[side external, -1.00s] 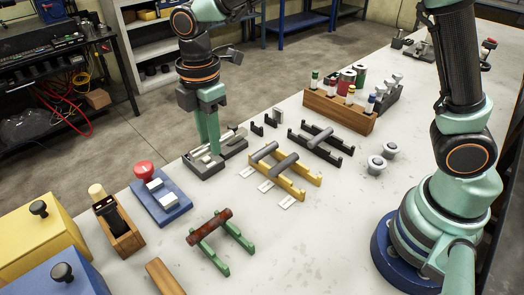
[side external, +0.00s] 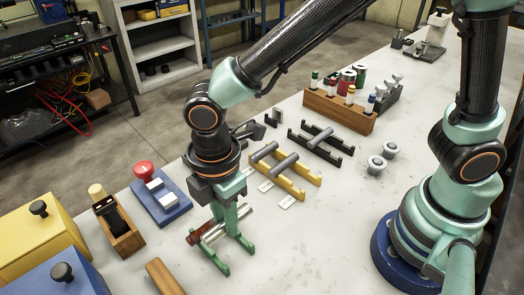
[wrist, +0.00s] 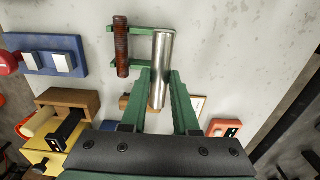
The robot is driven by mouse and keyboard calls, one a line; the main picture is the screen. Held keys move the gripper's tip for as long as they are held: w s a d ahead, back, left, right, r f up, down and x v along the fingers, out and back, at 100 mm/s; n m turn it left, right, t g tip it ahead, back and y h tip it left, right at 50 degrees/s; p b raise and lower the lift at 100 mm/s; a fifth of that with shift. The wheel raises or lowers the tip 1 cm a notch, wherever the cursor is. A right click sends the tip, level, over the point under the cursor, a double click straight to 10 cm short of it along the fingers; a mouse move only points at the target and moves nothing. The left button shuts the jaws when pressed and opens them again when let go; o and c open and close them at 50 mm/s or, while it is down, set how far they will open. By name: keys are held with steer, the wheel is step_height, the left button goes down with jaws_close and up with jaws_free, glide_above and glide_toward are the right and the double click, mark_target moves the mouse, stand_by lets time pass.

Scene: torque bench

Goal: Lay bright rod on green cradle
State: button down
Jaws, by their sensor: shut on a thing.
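The bright rod (wrist: 163,50), smooth and silvery, is between the fingers of my gripper (wrist: 160,76), which is shut on it. In the side view my gripper (side external: 229,212) points down over the green cradle (side external: 219,263), with the bright rod (side external: 243,211) sticking out past the fingers. A rusty brown rod (wrist: 122,48) lies across the cradle's two rails (wrist: 141,62). The bright rod is roughly parallel to the rusty rod, with a gap between them. I cannot tell whether the bright rod touches the rails.
A yellow cradle (side external: 297,192) with grey rods and a black cradle (side external: 336,160) stand behind, to the right. A blue block with a red knob (side external: 145,168) and a wooden box (side external: 126,240) are left. Bare bench lies right of the green cradle.

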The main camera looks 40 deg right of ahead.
steer(key=shift+f, duration=2.85)
steer(key=shift+f, duration=1.45)
stand_by(0.6)
stand_by(0.7)
steer(key=c, duration=0.6)
jaws_free()
step_height(320, 180, up, 12)
steer(key=shift+r, duration=0.1)
